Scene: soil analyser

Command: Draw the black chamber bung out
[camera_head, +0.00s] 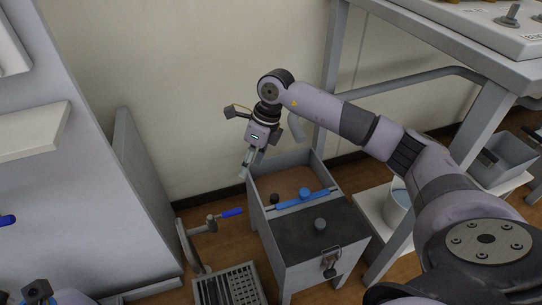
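A grey box-shaped chamber (291,258) stands on the floor at the centre, with an open compartment at the back and a dark lid at the front. A small black bung-like knob (275,198) shows beside the left end of a blue bar across it. I cannot tell for certain which is the chamber bung. My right gripper (249,164) hangs fingers down above the chamber's back left corner, apart from both knobs. No held thing shows, and its finger spacing is unclear.
The blue bar (290,202) carries a blue knob. A metal latch (329,262) is on the chamber's front. A blue-handled lever (231,213) and a slotted grate (237,284) are at left. A grey bench frame (336,62) and a white bucket (397,205) stand to the right.

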